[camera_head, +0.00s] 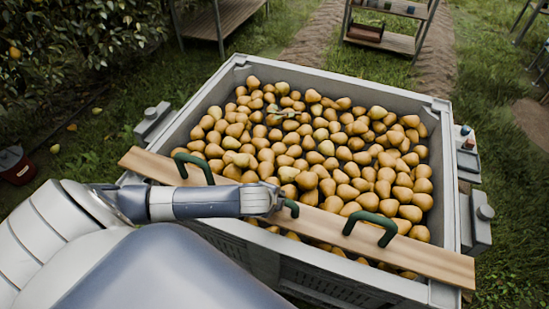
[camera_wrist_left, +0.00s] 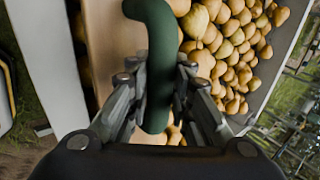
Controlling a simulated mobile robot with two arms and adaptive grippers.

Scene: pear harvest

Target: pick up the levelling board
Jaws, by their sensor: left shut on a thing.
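The levelling board (camera_head: 330,226) is a long pale wooden plank with green handles on top. It spans the near part of the pear crate, from beyond the left rim to beyond the right rim. I cannot tell if it rests on the rim or hangs just above it. My left gripper (camera_head: 279,203) is at the middle green handle (camera_head: 292,208), partly hiding it. In the left wrist view the handle (camera_wrist_left: 158,60) passes between the fingers of the left gripper (camera_wrist_left: 160,95), which is shut on it. My right gripper is not in view.
The grey crate (camera_head: 310,80) is full of pears (camera_head: 330,140). A small side tray (camera_head: 467,160) with items is at its right. A wooden shelf stand (camera_head: 390,40) and a table (camera_head: 220,18) stand behind on grass. A red bucket (camera_head: 17,168) is at far left.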

